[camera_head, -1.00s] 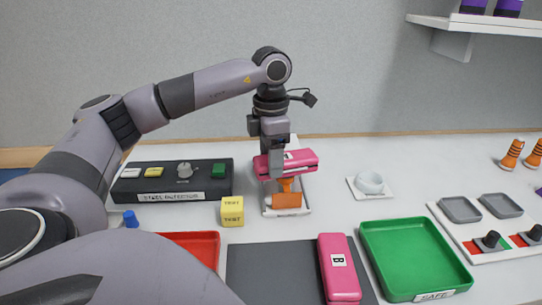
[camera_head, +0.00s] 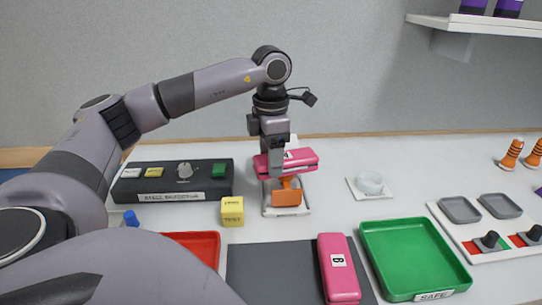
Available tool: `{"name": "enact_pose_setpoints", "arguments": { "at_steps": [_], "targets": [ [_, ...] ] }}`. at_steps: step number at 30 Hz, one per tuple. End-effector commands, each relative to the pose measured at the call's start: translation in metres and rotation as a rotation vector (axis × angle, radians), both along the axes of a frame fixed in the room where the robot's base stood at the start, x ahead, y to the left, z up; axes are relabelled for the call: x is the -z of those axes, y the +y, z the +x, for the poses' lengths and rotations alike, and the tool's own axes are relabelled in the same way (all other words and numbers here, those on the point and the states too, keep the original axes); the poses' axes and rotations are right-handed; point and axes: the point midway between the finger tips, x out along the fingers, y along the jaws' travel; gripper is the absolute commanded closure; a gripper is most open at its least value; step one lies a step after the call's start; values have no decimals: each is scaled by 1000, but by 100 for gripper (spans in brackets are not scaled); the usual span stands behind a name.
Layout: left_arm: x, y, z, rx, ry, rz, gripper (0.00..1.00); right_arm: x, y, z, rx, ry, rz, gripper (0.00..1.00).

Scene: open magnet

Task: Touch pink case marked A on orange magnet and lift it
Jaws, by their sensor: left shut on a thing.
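A pink case (camera_head: 302,162) with a small white label is in my left gripper (camera_head: 276,168), at the back middle of the table. The letter on its label is too small to read surely. The orange magnet (camera_head: 287,197) on its white base (camera_head: 268,208) is directly below the case. The case's underside is at the magnet's top; I cannot tell whether they touch. My left gripper is shut on this case and hides part of it. A second pink case (camera_head: 340,284), marked B, lies on the dark mat at the front. My right gripper is not in view.
A black control box (camera_head: 215,185) and a yellow cube (camera_head: 232,211) stand left of the magnet. A red tray (camera_head: 205,247) and a green tray (camera_head: 415,262) marked SAFE are in front. A white dish (camera_head: 369,184) stands right. The dark mat (camera_head: 270,275) is mostly clear.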

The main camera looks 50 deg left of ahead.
Motion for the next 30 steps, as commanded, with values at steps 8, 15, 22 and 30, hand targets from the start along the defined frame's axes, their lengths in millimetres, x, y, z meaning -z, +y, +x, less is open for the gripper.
{"name": "enact_pose_setpoints", "arguments": {
  "at_steps": [8, 15, 22, 30],
  "targets": [
    [-7, 0, 0, 0, -1, 0, 74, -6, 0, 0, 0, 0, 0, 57],
    [-12, 0, 0, 0, -1, 0, 74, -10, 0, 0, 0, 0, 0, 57],
    [-16, 0, 0, 0, -1, 0, 74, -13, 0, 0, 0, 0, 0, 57],
    [-15, 0, 0, 0, -1, 0, 74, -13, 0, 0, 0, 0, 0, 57]
  ]
}}
